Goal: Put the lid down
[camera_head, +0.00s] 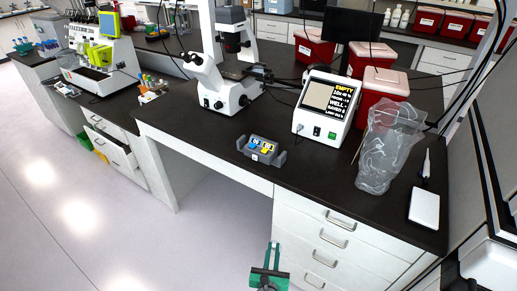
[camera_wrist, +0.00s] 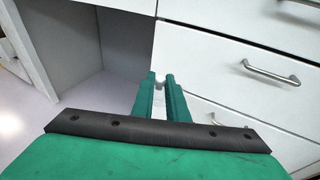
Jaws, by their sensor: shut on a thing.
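My gripper (camera_head: 274,248) is in front of the white drawer cabinet, below the level of the black bench top. Its two green fingers also show in the wrist view (camera_wrist: 161,80), close together and pointing at the cabinet front. A small whitish piece, seemingly the lid (camera_wrist: 159,86), sits between the fingertips and is mostly hidden by them. I cannot make out its shape, and it is too small to tell in the head view. The grey rack (camera_head: 250,153) with blue and yellow pieces stands near the bench's front edge, above and apart from my gripper.
The black bench top (camera_head: 310,172) is bare right of the rack. A white device with a screen (camera_head: 326,110), a microscope (camera_head: 225,90), a clear plastic bag (camera_head: 385,150) and a white box (camera_head: 424,208) stand on it. Drawer handles (camera_wrist: 270,73) stick out near my gripper.

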